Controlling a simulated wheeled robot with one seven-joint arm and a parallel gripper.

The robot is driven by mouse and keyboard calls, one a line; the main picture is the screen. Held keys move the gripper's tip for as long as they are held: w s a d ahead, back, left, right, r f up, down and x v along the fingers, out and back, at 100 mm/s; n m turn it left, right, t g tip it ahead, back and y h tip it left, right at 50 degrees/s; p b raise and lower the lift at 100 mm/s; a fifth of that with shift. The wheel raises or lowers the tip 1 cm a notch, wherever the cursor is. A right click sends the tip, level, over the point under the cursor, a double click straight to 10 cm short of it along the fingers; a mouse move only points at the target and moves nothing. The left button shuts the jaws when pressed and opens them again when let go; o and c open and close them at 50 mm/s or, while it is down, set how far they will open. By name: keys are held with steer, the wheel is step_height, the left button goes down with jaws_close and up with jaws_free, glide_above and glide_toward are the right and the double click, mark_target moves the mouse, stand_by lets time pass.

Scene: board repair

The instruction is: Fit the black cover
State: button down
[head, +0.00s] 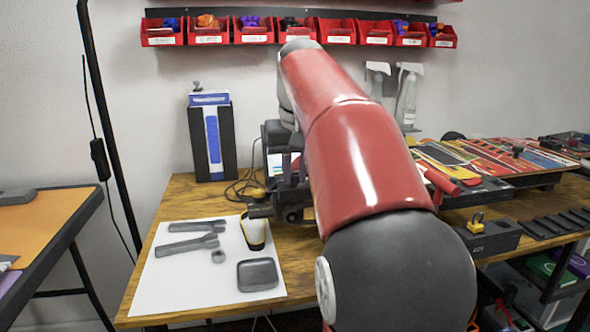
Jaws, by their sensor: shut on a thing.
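My gripper (284,203) is partly hidden behind my red arm, above the table near the back right of a white sheet. It is shut on a small dark piece (261,210) at its left; I cannot tell whether this is the black cover. Just below and in front, a white, yellow and black item (254,234) lies on the sheet. I cannot tell whether the dark piece touches it. A dark grey rounded square piece (257,274) lies flat at the sheet's front right, apart from my gripper.
The white sheet (195,285) also bears grey wrench-like tools (187,244) and a small grey ring (218,257). A blue and black box (211,140) stands behind. A yellow padlock (476,224) sits on a dark block at right. The sheet's front left is clear.

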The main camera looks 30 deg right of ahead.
steer(key=shift+b+x, duration=0.6)
steer(key=shift+x, duration=0.25)
steer(key=shift+s, duration=0.2)
steer(key=shift+p, duration=0.45)
stand_by(0.4)
steer(key=shift+f, duration=0.1)
steer(key=shift+f, duration=0.35)
steer(key=shift+r, duration=0.1)
stand_by(1.3)
steer(key=shift+f, duration=0.2)
stand_by(0.4)
